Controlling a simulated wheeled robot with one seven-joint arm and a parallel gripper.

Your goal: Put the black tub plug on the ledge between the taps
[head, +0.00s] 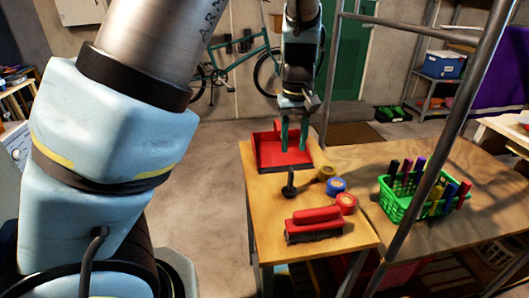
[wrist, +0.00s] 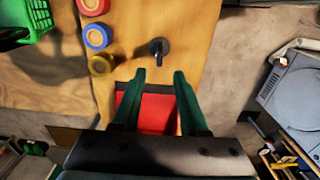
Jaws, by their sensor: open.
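A small black object with an upright stem and round base, probably the black tub plug (head: 289,186), stands on the wooden table. It also shows in the wrist view (wrist: 159,48), just beyond the fingertips and roughly centred between them. My gripper (head: 293,149) is open and empty, its green fingers pointing down over the red tray. In the wrist view my gripper (wrist: 160,77) has a clear gap between its fingertips and does not touch the black object. No taps or ledge between taps can be made out.
The red tray (head: 266,163) lies behind the black object. Yellow (head: 326,171), blue (head: 336,187) and red (head: 346,203) rolls stand to its right. A red-handled brush (head: 315,224) lies in front. A green basket (head: 407,207) with markers and a metal frame post (head: 428,165) are farther right.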

